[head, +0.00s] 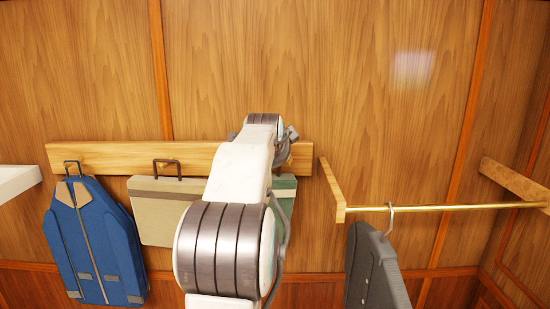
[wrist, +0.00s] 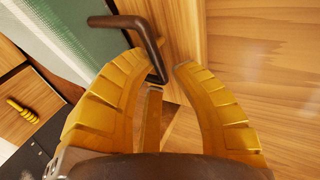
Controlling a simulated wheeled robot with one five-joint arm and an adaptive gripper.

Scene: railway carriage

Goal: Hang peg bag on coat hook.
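My gripper (wrist: 160,64) has yellow ribbed fingers that stand apart in the wrist view. A dark brown bent bar (wrist: 152,35), which looks like a bag handle, passes between the fingertips. A green bag (wrist: 105,42) with a pale lower part lies behind the bar. In the head view the green bag (head: 287,186) shows beside my arm, below the right end of a wooden wall rail (head: 100,153); my arm hides most of it. I cannot tell which bag is the peg bag. The coat hook behind my gripper is not clearly visible.
A wooden bracket (head: 333,190) stands out near my gripper. The wall above is bare.

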